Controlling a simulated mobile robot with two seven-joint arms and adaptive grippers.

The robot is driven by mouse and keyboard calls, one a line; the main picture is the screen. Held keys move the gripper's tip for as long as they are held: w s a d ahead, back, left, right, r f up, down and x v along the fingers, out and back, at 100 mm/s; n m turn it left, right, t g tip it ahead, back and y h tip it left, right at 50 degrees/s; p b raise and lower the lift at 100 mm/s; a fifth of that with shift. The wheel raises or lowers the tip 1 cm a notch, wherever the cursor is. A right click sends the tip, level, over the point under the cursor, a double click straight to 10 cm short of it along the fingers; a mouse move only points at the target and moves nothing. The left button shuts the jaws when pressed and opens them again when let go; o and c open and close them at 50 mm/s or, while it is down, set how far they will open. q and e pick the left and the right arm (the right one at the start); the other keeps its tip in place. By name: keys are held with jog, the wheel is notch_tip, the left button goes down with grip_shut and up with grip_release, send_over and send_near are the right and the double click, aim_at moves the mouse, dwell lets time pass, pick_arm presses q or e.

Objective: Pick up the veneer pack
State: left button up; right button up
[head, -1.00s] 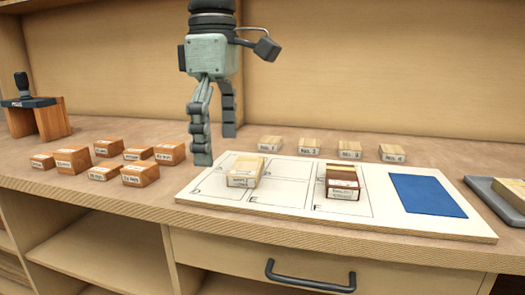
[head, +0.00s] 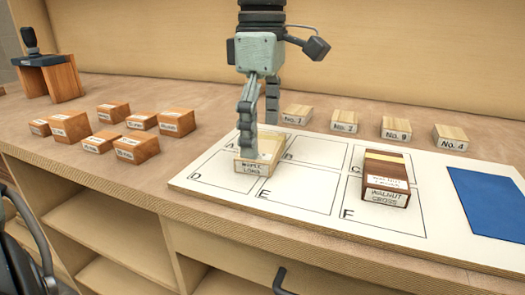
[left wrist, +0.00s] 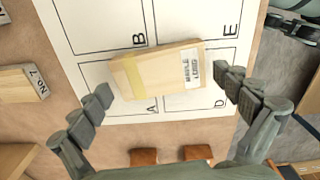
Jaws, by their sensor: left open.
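A light wood veneer pack (head: 252,166), labelled as maple long, lies flat on the white lettered board (head: 300,200), across cells A and D. It also shows in the left wrist view (left wrist: 160,73). My left gripper (head: 260,136) points down over this pack and is open, one finger on the near side and one on the far side. In the left wrist view the pack lies between the spread fingertips, with gaps at both ends. A dark walnut cross pack (head: 386,194) sits to the right, across cells C and F.
Several orange-brown labelled blocks (head: 130,118) stand left of the board. Several pale numbered blocks (head: 344,122) line its back edge. A blue sheet (head: 492,205) lies on the board's right. A wooden stand (head: 48,75) is at the far left. Cell E is clear.

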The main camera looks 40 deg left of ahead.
pick_arm(q)
jog(key=shift+f, duration=0.6)
jog(key=c, duration=0.8)
jog(key=shift+r, duration=0.1)
jog(key=shift+c, duration=0.2)
